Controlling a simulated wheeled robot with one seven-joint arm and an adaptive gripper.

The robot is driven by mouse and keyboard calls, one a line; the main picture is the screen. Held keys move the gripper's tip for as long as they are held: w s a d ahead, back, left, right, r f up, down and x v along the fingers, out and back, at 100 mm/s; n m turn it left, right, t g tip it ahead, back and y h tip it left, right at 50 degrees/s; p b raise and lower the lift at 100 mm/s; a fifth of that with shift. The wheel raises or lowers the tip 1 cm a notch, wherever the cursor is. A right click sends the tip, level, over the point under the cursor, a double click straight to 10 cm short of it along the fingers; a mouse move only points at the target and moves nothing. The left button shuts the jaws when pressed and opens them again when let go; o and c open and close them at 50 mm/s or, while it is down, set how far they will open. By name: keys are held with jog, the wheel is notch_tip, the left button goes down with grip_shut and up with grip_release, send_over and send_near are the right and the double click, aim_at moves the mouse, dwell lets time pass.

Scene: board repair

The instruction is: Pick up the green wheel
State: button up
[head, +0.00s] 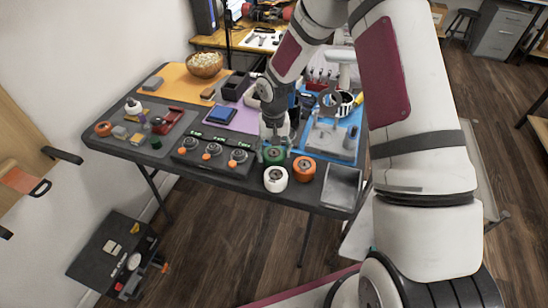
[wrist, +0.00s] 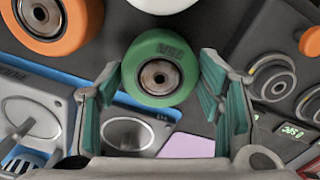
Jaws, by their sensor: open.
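The green wheel (head: 274,156) lies flat on the dark table near its front edge, with a metal hub in its centre. In the wrist view the green wheel (wrist: 160,68) sits between and slightly beyond the fingertips. My gripper (head: 272,140) is over the wheel, pointing down, and partly covers it in the head view. In the wrist view my gripper (wrist: 165,85) is open, with its teal-padded fingers on either side of the wheel. Whether the pads touch the wheel I cannot tell.
A white wheel (head: 276,179) and an orange wheel (head: 304,169) stand close to the green one. A black device with several orange knobs (head: 212,155) is to the left. A grey fixture (head: 331,141) and a grey tray (head: 341,187) are to the right.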

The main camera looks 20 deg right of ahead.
jog(key=shift+f, duration=0.65)
jog(key=c, duration=0.9)
jog(key=shift+r, duration=0.15)
